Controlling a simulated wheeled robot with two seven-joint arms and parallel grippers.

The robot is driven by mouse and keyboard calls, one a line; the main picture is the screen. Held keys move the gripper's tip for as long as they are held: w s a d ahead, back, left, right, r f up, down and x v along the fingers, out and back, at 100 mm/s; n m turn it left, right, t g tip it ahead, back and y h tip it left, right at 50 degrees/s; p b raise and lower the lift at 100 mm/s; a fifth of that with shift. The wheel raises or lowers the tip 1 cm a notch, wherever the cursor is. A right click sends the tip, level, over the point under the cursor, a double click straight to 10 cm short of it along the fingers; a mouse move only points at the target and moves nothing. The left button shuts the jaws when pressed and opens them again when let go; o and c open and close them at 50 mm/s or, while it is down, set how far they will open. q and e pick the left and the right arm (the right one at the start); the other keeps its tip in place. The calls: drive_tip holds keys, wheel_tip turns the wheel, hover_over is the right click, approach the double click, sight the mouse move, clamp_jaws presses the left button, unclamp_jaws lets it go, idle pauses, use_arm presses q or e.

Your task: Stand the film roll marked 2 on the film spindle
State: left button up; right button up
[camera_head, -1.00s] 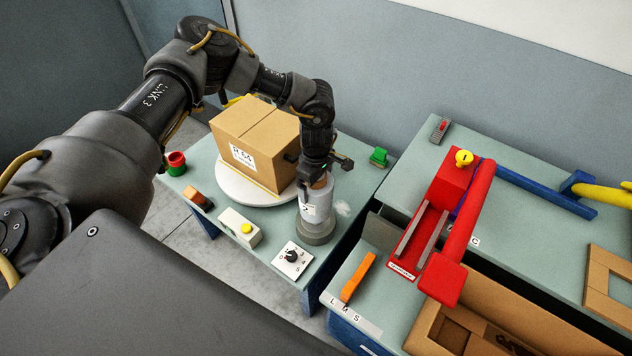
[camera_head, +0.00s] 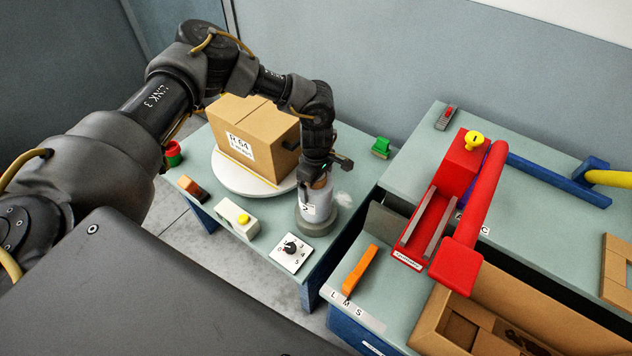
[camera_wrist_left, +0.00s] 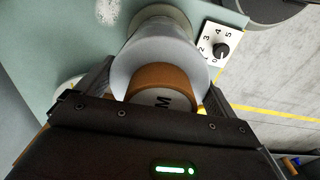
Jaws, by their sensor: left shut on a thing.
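The film roll marked 2 (camera_head: 317,207) is a pale grey-white upright cylinder with a dark figure on its side. In the left wrist view the roll (camera_wrist_left: 158,62) shows its brown core end with a letter M. My left gripper (camera_head: 317,182) is shut on its top end from above. The film spindle's round grey base (camera_head: 317,226) lies directly under the roll, and it also shows in the left wrist view (camera_wrist_left: 160,24). The roll's lower end is at or just above this base; I cannot tell if they touch. The spindle's post is hidden. My right gripper is not in view.
A cardboard box (camera_head: 256,135) stands on a white turntable (camera_head: 227,178) beside my gripper. A dial plate (camera_head: 291,254) and a yellow-button box (camera_head: 239,221) are in front. A red sealing machine (camera_head: 463,215) stands on the right bench. A green-topped piece (camera_head: 381,147) is behind.

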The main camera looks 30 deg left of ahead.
use_arm(q)
drive_tip(key=shift+f+b, duration=0.25)
drive_tip(key=shift+b, duration=0.05)
idle(0.5)
drive_tip(key=o, duration=1.7)
drive_tip(key=shift+r, duration=0.1)
wheel_tip(320, 180, up, 9)
drive_tip(key=shift+r+b, duration=0.2)
drive_tip(key=shift+b, duration=0.85)
drive_tip(key=shift+r, duration=0.7)
